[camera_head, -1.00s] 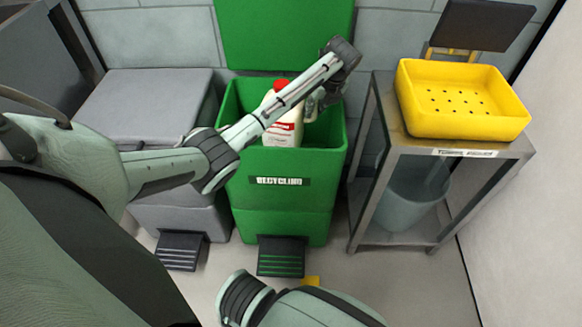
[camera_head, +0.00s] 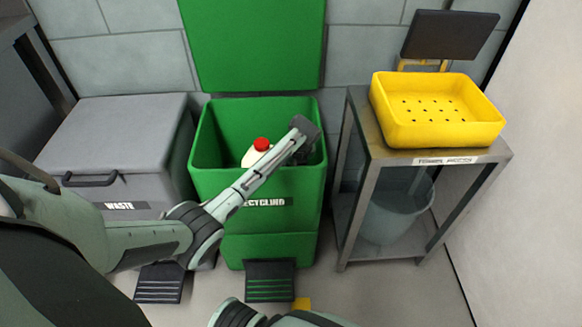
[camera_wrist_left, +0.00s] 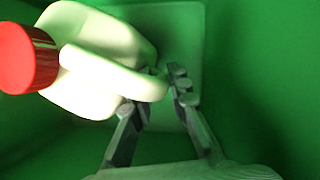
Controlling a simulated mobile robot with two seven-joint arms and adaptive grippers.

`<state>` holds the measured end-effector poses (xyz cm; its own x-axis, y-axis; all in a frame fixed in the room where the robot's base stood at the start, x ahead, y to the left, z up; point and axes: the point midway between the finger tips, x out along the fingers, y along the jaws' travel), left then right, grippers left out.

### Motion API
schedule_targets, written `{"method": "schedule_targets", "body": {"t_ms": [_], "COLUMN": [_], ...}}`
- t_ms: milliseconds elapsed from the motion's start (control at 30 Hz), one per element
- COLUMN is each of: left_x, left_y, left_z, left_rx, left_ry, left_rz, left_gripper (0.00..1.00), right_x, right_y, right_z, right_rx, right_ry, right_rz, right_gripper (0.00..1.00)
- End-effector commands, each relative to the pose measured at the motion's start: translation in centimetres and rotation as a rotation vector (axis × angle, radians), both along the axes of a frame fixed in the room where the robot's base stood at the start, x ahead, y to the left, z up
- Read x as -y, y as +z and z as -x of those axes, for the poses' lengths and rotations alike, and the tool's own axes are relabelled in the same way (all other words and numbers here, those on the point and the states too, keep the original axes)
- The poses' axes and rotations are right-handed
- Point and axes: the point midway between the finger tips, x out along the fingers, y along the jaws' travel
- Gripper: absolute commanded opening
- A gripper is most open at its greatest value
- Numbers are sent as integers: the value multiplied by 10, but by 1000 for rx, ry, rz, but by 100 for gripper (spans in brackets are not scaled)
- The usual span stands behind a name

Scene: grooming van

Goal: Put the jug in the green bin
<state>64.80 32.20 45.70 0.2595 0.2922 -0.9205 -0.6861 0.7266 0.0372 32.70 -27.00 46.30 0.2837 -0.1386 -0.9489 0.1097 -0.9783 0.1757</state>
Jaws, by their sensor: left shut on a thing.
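The jug is white with a red cap. Its top (camera_head: 256,153) shows inside the open green bin (camera_head: 211,180), which is labelled as recycling; the lower part is hidden by the bin's front wall and my arm. My left gripper (camera_head: 300,153) reaches down into the bin. In the left wrist view the jug (camera_wrist_left: 95,50) hangs tilted, its handle between the fingers of my left gripper (camera_wrist_left: 158,95), which is shut on it. Green walls surround it there. My right gripper is not in view.
A grey waste bin (camera_head: 112,130) with its lid shut stands left of the green bin. A metal stand (camera_head: 365,145) at the right carries a yellow perforated tray (camera_head: 440,130), with a grey bucket (camera_head: 397,215) below. The green lid (camera_head: 255,45) stands raised.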

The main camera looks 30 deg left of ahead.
Motion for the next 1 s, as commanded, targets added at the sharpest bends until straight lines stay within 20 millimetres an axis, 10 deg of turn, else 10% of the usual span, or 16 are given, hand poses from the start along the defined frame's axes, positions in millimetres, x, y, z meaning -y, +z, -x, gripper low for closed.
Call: {"method": "schedule_targets", "body": {"t_ms": [600,633,800,1000], "left_x": [-1,0,0,0], "left_y": [-12,-13,-13,-13], "left_z": [-1,-1,-1,-1], "left_rx": [2,2,2,2], "left_ry": [0,0,0,0], "left_rz": [-1,-1,0,0], "left_gripper": [0,18,37,37], "right_x": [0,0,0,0], "right_y": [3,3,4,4], "right_z": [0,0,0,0], "right_rx": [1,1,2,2], "right_ry": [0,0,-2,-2], "right_rz": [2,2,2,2], "right_gripper": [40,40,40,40]}}
